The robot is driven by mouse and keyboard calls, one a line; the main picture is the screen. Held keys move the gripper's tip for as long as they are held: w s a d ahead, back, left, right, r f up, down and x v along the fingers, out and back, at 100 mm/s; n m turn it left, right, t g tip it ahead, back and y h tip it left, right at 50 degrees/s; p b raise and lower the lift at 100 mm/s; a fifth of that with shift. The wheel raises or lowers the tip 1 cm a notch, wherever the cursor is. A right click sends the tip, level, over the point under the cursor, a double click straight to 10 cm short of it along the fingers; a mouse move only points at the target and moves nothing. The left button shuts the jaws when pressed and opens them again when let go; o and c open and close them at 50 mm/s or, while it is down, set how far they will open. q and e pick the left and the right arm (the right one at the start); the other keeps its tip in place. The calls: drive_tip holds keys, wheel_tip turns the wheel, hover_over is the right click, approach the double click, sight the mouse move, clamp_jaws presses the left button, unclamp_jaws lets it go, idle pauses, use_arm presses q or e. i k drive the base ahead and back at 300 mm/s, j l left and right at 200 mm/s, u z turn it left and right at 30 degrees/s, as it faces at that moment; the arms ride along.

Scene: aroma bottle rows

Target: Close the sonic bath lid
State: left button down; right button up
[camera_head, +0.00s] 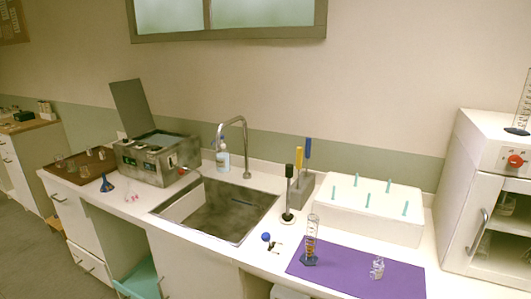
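The sonic bath (155,160) is a metal box with a control panel on its front, standing on the counter left of the sink. Its dark flat lid (131,107) stands open, raised nearly upright at the bath's back left. The open basin shows as a bluish area on top. A small red-tipped part sticks out at the bath's right front. Neither of my grippers shows in the head view, so their state is hidden.
A brown tray (62,179) with small glassware lies left of the bath, with a blue funnel (106,184) in front. The sink (236,226) with its tall faucet (246,150) is to the right. A purple mat (345,280) and white rack (345,210) stand farther right.

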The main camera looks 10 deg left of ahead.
sight(131, 101)
drive_tip(key=i+j+z, duration=0.15)
drive_tip(key=j, duration=0.8)
drive_tip(key=i+j+z, duration=0.1)
drive_tip(key=j, duration=0.85)
drive_tip(key=i+j+z, duration=0.15)
drive_tip(key=j, duration=0.8)
drive_tip(key=j+z, duration=0.15)
drive_tip(key=j, duration=0.8)
drive_tip(key=j+z, duration=0.15)
drive_tip(key=j, duration=0.8)
drive_tip(key=k+j+z, duration=0.1)
drive_tip(key=j, duration=0.9)
drive_tip(key=k+j+z, duration=0.15)
drive_tip(key=j, duration=2.15)
drive_tip(key=i+z, duration=0.05)
